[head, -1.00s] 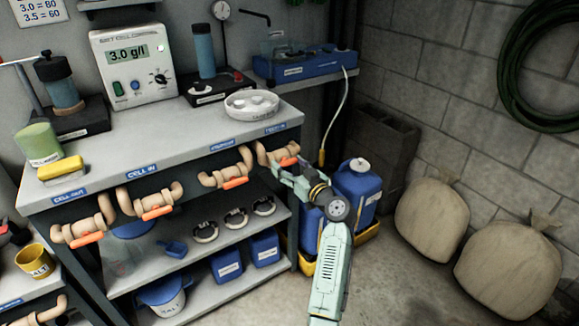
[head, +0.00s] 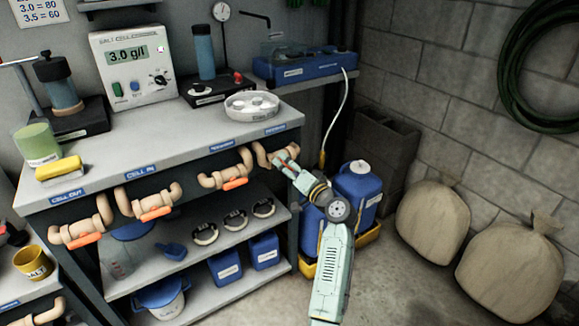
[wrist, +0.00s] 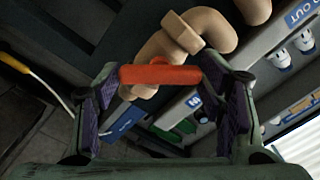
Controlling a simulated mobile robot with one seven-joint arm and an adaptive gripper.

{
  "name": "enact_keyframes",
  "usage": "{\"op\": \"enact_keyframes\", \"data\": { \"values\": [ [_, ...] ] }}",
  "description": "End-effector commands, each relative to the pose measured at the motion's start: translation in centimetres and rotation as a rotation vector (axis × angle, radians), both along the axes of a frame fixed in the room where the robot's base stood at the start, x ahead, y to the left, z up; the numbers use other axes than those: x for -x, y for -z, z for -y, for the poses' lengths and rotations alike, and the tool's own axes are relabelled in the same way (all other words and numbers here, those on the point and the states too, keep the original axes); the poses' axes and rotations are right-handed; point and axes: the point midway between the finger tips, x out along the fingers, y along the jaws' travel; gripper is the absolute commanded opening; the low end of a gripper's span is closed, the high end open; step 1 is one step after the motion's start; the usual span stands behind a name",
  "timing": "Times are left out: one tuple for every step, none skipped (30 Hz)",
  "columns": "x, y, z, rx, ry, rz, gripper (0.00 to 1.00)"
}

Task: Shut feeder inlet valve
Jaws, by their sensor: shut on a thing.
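The rightmost valve (head: 262,154) sticks out of the bench front, under a small blue label (head: 275,129) whose text is hard to read. It is a tan pipe body with an orange lever handle. My gripper (head: 284,160) is at this valve and hides most of the handle in the head view. In the wrist view the orange handle (wrist: 160,75) lies across between the purple-padded fingers of my gripper (wrist: 163,108), which is shut on it. The tan pipe body (wrist: 182,35) shows behind the handle.
Similar valves with orange handles line the bench front to the left, one under the CELL IN label (head: 141,174). Blue jugs (head: 357,188) stand in a yellow tray (head: 368,236) just right of my gripper. Sacks (head: 433,222) lie by the wall; open floor is in front.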

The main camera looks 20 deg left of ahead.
Motion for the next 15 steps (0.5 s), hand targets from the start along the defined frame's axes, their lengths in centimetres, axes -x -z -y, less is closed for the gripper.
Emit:
{"op": "enact_keyframes", "data": {
  "values": [
    [0.03,-0.02,-0.01,-0.026,-0.001,-0.037,0.35],
    [0.03,-0.04,-0.02,-0.043,-0.001,-0.059,0.35],
    [0.02,-0.05,0.00,-0.067,-0.001,-0.090,0.35],
    [0.02,-0.07,0.00,-0.085,-0.001,-0.112,0.35],
    [0.02,-0.08,0.00,-0.102,-0.001,-0.134,0.35],
    [0.01,-0.10,0.00,-0.126,0.000,-0.163,0.35],
    [0.02,-0.13,0.01,-0.143,0.000,-0.185,0.35],
    [0.01,-0.14,0.01,-0.161,0.000,-0.208,0.35],
    [0.01,-0.17,0.02,-0.183,0.000,-0.237,0.35],
    [0.01,-0.18,0.02,-0.201,-0.001,-0.258,0.35],
    [0.01,-0.19,0.02,-0.217,0.000,-0.278,0.35],
    [0.01,-0.19,0.02,-0.239,0.000,-0.306,0.35],
    [0.01,-0.18,0.02,-0.253,0.000,-0.326,0.35],
    [0.01,-0.17,0.02,-0.268,0.000,-0.346,0.35],
    [0.01,-0.16,0.01,-0.287,0.000,-0.371,0.35]
  ]
}}
